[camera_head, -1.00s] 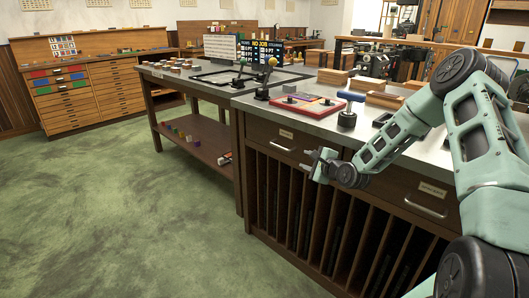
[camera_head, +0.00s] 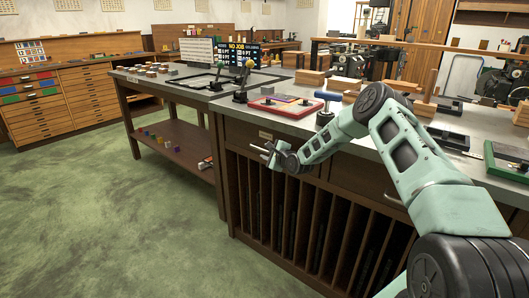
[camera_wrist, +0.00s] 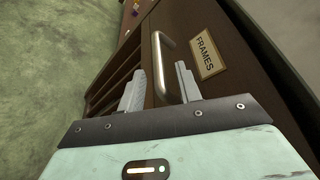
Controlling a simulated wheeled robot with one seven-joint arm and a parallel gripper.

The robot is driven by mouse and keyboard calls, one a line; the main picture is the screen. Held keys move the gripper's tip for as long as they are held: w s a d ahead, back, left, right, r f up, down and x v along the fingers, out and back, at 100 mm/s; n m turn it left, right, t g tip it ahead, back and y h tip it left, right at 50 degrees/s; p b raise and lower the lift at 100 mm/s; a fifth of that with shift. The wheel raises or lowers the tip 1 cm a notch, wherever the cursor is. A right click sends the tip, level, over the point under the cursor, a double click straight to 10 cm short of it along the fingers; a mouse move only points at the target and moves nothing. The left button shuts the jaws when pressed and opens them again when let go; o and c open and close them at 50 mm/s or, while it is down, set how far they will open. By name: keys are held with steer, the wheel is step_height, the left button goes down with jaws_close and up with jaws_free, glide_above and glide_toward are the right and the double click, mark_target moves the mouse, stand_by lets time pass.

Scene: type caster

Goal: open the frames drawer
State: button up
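The frames drawer is a dark brown drawer front (camera_head: 300,160) at the upper left of the bench cabinet in the head view. Its pale label (camera_head: 265,135) reads FRAMES in the wrist view (camera_wrist: 207,53). The drawer looks shut. Its metal handle (camera_wrist: 163,55) is a pale bar that runs between the two fingers in the wrist view. My gripper (camera_head: 262,152) is at the drawer front in the head view and largely hides the handle there. In the wrist view my gripper (camera_wrist: 161,69) is open, its fingers apart on either side of the handle, with no clear grip on it.
Below the drawer are open vertical slots (camera_head: 300,215). A lower table (camera_head: 170,130) stands at the left. Green floor (camera_head: 110,230) in front is clear.

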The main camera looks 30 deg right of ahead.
steer(key=shift+x, duration=1.15)
steer(key=shift+c, duration=0.3)
jaws_close()
steer(key=s+a, duration=0.4)
steer(key=a, duration=0.9)
steer(key=s+a+p, duration=0.1)
steer(key=s+a, duration=0.4)
steer(key=a, duration=0.8)
steer(key=shift+s, duration=0.3)
steer(key=shift+f, duration=0.15)
steer(key=shift+o, duration=0.3)
jaws_free()
steer(key=shift+d, duration=0.1)
steer(key=v, duration=1.7)
steer(key=shift+s, duration=0.2)
